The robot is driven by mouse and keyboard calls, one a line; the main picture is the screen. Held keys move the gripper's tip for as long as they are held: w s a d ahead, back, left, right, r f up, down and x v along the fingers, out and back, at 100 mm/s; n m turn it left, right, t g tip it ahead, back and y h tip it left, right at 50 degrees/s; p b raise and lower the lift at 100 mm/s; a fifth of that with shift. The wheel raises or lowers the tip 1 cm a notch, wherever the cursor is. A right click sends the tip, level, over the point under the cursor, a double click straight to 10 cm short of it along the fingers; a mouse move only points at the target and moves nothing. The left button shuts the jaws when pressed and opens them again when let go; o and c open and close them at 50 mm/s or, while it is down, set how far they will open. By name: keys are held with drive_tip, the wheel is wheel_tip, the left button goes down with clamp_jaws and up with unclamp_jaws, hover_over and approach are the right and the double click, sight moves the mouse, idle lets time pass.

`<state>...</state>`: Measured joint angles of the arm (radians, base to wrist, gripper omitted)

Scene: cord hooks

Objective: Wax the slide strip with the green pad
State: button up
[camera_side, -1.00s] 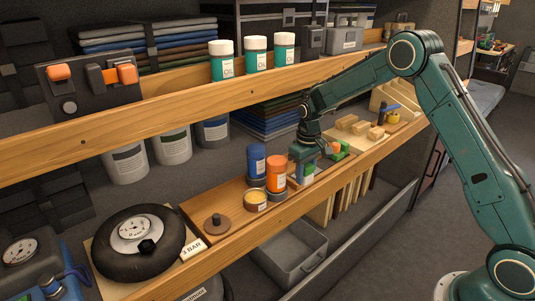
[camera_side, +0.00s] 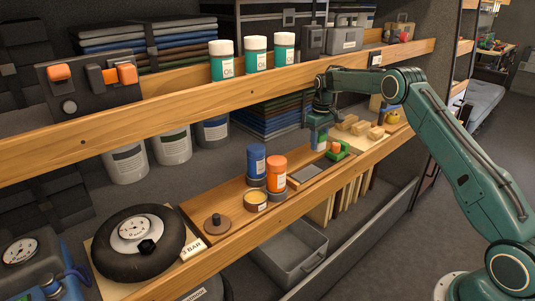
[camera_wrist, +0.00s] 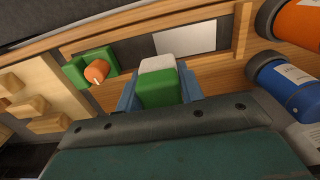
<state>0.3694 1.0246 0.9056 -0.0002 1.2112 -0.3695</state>
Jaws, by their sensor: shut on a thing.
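My gripper (camera_side: 320,142) is shut on the green pad (camera_wrist: 158,88), a green block with a white face, which it holds raised near the right end of the slide strip. The pad also shows small and partly covered by the fingers in the side view. The slide strip (camera_side: 307,173) lies on the wooden board, grey and uncovered in the side view. In the wrist view the strip shows a pale stretch (camera_wrist: 187,38) and a darker grey stretch (camera_wrist: 128,51). I cannot tell the exact gap between pad and strip.
A green holder with an orange knob (camera_side: 338,149) stands close to the right of the pad. Blue (camera_side: 257,162) and orange (camera_side: 276,173) bottles and an open yellow tin (camera_side: 256,201) stand left of the strip. Wooden blocks (camera_side: 358,126) lie to the right. A shelf beam runs above.

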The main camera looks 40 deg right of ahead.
drive_tip(key=shift+d, duration=0.25)
drive_tip(key=shift+f, duration=0.1)
